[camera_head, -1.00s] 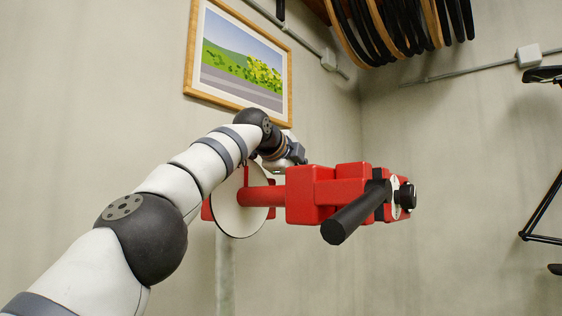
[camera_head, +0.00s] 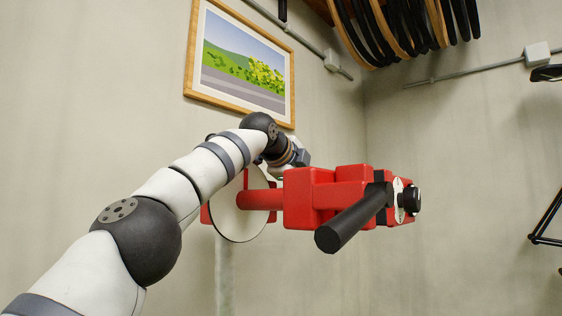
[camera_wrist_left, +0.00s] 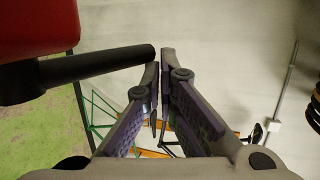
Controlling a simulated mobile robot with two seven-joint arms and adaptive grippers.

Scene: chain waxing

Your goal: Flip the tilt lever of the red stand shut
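The red stand (camera_head: 312,200) shows in the head view, with a white disc (camera_head: 237,215) on its shaft and a thick black bar (camera_head: 352,220) jutting towards me. My left arm reaches to the far side of the stand, and the left gripper's fingers are hidden there. In the left wrist view, my left gripper (camera_wrist_left: 160,68) has its fingertips together, with nothing seen between them. A black lever-like bar (camera_wrist_left: 95,65) runs from beneath the red body (camera_wrist_left: 35,25) to beside the fingertips; I cannot tell whether they touch. My right gripper is out of view.
A framed picture (camera_head: 243,65) hangs on the wall behind my left wrist. Wheels or tyres (camera_head: 395,30) hang at the top, and part of a bicycle (camera_head: 547,215) shows at the right edge. The space right of the stand looks clear.

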